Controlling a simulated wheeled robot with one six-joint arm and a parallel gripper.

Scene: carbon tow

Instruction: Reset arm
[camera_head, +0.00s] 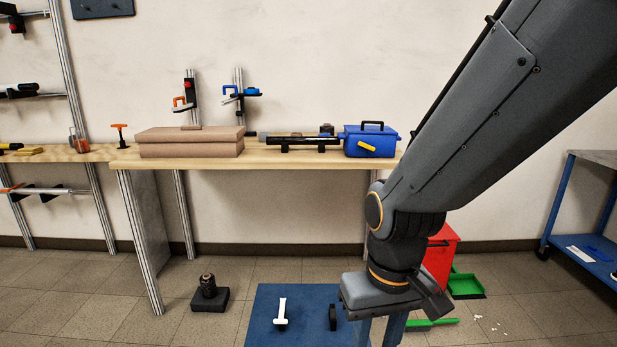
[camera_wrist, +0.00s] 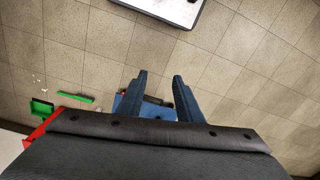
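My arm comes in from the upper right in the head view and bends down at the wrist. My gripper (camera_head: 378,333) hangs low over the floor in front of the workbench, at the right part of a blue mat (camera_head: 265,312). In the wrist view the two fingers of my gripper (camera_wrist: 160,76) stand apart with nothing held between them. Part of the mat and a dark item on it show behind the fingers there. The fingertips are cut off by the lower edge of the head view.
The workbench (camera_head: 268,158) bears pinkish-brown blocks (camera_head: 190,149), a black bar (camera_head: 300,141) and a blue toolbox (camera_head: 368,146). A white item (camera_head: 281,314) is on the mat. A red bin (camera_head: 441,257), a green dustpan (camera_head: 467,284) and a green brush (camera_head: 430,323) are at the right.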

